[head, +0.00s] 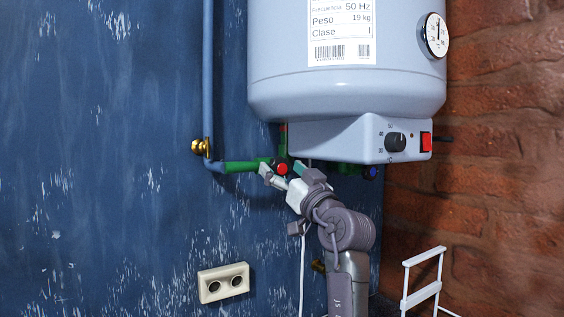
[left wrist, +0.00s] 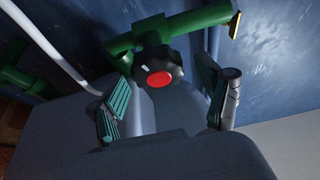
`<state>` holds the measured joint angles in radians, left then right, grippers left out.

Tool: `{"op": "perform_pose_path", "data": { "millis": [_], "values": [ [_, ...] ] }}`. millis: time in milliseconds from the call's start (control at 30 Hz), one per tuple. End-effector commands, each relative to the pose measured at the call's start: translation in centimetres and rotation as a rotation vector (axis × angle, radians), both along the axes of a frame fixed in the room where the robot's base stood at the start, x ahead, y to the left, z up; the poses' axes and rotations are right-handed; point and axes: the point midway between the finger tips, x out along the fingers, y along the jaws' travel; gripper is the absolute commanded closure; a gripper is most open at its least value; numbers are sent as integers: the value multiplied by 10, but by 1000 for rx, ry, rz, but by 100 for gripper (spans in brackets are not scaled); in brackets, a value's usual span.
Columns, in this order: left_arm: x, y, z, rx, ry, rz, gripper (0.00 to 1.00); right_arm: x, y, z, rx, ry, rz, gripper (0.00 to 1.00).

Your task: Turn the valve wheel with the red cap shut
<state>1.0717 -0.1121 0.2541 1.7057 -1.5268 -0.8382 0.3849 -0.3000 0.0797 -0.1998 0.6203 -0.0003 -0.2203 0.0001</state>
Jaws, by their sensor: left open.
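The valve wheel with the red cap (head: 282,169) sits on a green pipe under the left side of the water heater. In the left wrist view the black wheel with its red cap (left wrist: 158,79) shows ahead, between and beyond my fingers. My left gripper (head: 283,175) is right at the valve in the head view, reaching up from below. Its two fingers are apart, and it also shows in the left wrist view (left wrist: 168,105), open and with nothing gripped. Whether a finger touches the wheel I cannot tell. A second valve with a blue cap (head: 372,172) is to the right. My right gripper is not in view.
The white water heater (head: 345,95) with its control box (head: 360,139) hangs just above. The green pipe (head: 245,166) joins a blue pipe (head: 207,80) and brass fitting at left. A white cable (head: 302,260) hangs below. A socket (head: 223,283) and white rack (head: 423,280) are lower down.

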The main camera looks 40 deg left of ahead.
Motion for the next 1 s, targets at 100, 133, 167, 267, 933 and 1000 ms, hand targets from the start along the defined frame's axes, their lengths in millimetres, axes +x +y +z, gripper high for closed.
{"op": "perform_pose_path", "data": {
  "millis": [100, 133, 167, 267, 933, 1000],
  "values": [
    [2, 5, 3, 0, -1, -1, 22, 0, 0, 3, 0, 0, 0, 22],
    [2, 6, 3, 0, -1, -1, 22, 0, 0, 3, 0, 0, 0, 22],
    [2, 6, 3, 0, -1, -1, 22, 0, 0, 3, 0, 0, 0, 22],
    [2, 7, 2, 0, -1, -1, 22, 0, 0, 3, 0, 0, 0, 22],
    [2, 6, 3, 2, 12, 0, 81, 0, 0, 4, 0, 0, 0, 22],
    [2, 6, 3, 7, 27, -1, 81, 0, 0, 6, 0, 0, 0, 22]
  ]
}}
